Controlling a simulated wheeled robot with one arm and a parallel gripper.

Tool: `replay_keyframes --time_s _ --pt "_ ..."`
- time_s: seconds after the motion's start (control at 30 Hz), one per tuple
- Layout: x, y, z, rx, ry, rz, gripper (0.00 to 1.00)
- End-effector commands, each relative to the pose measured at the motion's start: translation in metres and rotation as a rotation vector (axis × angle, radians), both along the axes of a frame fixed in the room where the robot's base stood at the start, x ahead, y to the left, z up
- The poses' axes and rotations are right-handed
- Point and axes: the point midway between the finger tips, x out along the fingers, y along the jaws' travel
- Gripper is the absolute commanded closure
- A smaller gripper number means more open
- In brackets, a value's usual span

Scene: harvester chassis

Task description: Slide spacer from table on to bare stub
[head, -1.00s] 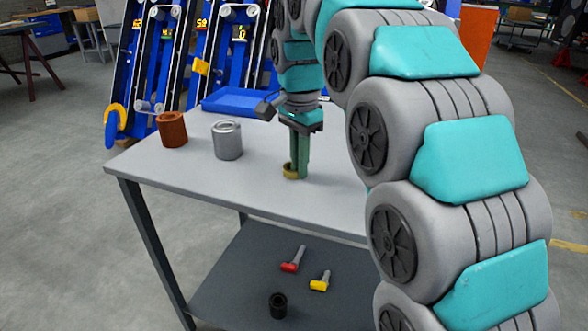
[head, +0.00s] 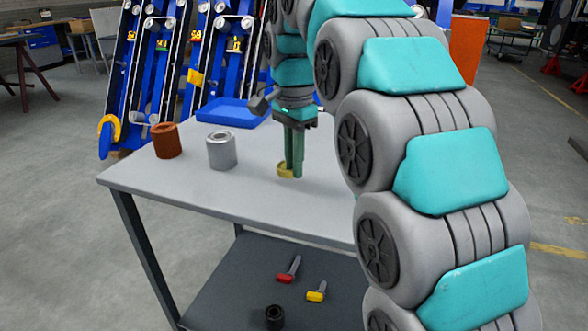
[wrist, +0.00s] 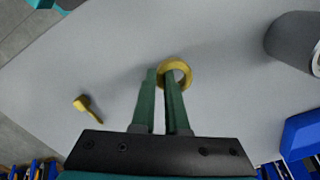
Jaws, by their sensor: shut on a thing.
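The spacer is a brass-yellow ring (head: 285,171), seen over the grey table (head: 240,195). It also shows in the wrist view (wrist: 184,74). My gripper (head: 291,172) points down with its green fingers shut on the ring's wall. In the wrist view my gripper (wrist: 162,72) has one finger through the ring's hole and the other outside its left side. The ring looks slightly above the tabletop; the gap is hard to judge. The blue chassis frames (head: 200,70) with pale rollers stand behind the table. I cannot pick out the bare stub on them.
A rust-brown cylinder (head: 166,142), a silver cylinder (head: 221,151) and a blue tray (head: 228,112) stand on the table. A yellow tool (wrist: 86,106) lies there in the wrist view. The lower shelf holds a red-headed tool (head: 288,271), a yellow-headed one (head: 317,292) and a black ring (head: 274,316).

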Motion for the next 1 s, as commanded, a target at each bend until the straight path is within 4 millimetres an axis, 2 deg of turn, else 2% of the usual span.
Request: replay_keyframes --time_s 0.17,0.47,0.67,1.0 --pt "0.001 0.0 0.01 0.0 -0.004 0.0 1.0" --pt "-0.019 -0.022 0.013 0.0 -0.005 -0.001 1.0" --pt "-0.037 -0.042 0.013 -0.001 -0.001 -0.002 1.0" --pt "-0.082 -0.096 0.021 0.0 -0.004 -0.004 1.0"
